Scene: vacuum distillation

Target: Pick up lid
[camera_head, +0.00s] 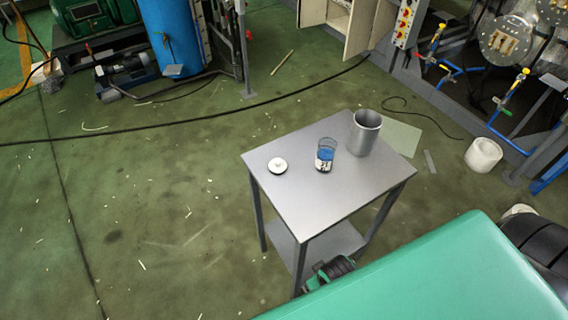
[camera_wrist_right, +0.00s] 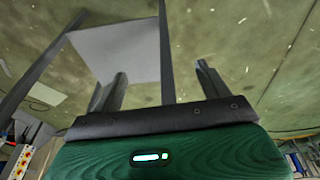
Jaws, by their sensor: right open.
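The lid (camera_head: 277,165), a small pale disc with a knob on top, lies flat near the left corner of the metal table (camera_head: 295,195) in the head view. My right gripper (camera_wrist_right: 161,70) is open in the right wrist view, with its two fingers spread and nothing held between them. It is low at the table's near side, by a table leg (camera_wrist_right: 166,50) and the lower shelf (camera_wrist_right: 115,50), well below and apart from the lid. The lid does not show in the wrist view. My left gripper is in neither view.
A glass beaker (camera_head: 325,155) with blue contents and a label stands right of the lid. A tall metal cylinder (camera_head: 365,132) stands at the table's back right corner. A white container (camera_head: 483,155) stands on the floor at right. The tabletop's near part is clear.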

